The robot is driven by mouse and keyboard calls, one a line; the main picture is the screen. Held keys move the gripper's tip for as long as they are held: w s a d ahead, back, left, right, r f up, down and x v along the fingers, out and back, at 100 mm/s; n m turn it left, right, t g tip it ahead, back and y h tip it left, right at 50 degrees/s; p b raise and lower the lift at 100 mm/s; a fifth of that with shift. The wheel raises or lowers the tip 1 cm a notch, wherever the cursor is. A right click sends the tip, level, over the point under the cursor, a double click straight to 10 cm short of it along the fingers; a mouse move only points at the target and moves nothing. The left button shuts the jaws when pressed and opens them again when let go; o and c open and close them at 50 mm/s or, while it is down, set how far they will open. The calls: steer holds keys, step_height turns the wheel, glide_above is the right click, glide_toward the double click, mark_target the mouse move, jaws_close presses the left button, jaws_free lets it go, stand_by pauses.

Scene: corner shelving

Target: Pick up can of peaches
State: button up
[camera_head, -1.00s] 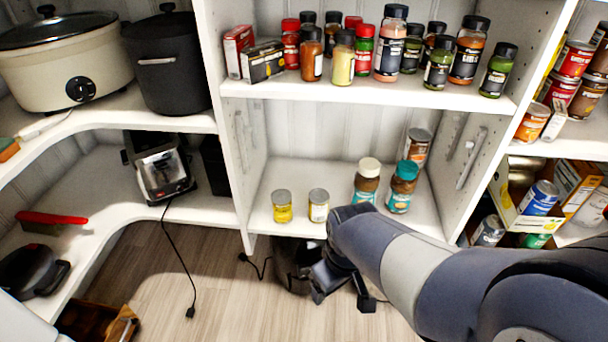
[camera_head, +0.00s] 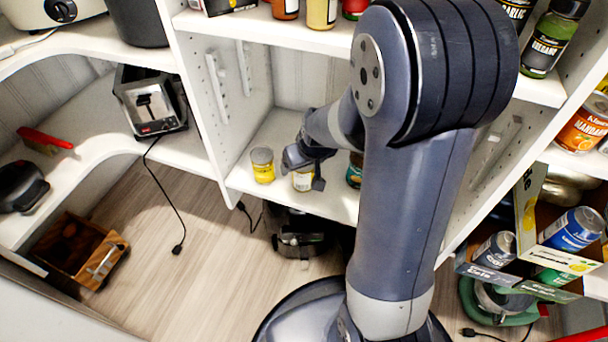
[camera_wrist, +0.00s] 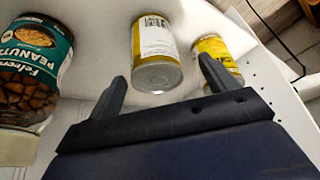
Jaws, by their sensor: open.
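Two small yellow-labelled cans stand on the middle section's lower shelf. The right can (camera_head: 302,182) is partly hidden by my gripper (camera_head: 308,168); the left can (camera_head: 262,165) stands clear beside it. No peach wording is legible on either. In the wrist view, one can (camera_wrist: 155,50) with a white barcode panel lies ahead, between the lines of my open fingers, which hold nothing. The other yellow can (camera_wrist: 215,52) is to the right, just past the right finger. I cannot tell whether the fingers touch either can.
A teal-labelled peanut jar (camera_wrist: 35,65) stands left of the barcode can; its lid is out of view. White uprights (camera_head: 195,95) bound the shelf, and another shelf is above. A toaster (camera_head: 152,100) sits on the left shelf. A dark appliance (camera_head: 295,235) stands below.

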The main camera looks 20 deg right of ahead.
steer(key=b+x, duration=0.1)
steer(key=x, duration=0.1)
steer(key=b+x, duration=0.1)
steer(key=x, duration=0.1)
steer(key=b+x, duration=0.1)
steer(key=x, duration=0.1)
steer(key=shift+s+d, duration=0.1)
steer(key=shift+d, duration=0.2)
steer(key=shift+c, duration=0.2)
steer(key=c, duration=1.3)
step_height(320, 180, up, 9)
steer(key=p, duration=0.4)
steer(key=shift+r+p, duration=0.25)
steer(key=shift+p, duration=0.1)
steer(key=shift+c, duration=0.2)
steer(key=shift+f+m+h, duration=0.4)
steer(key=shift+f+m, duration=0.35)
steer(key=shift+m, duration=0.05)
steer(key=shift+d, duration=0.2)
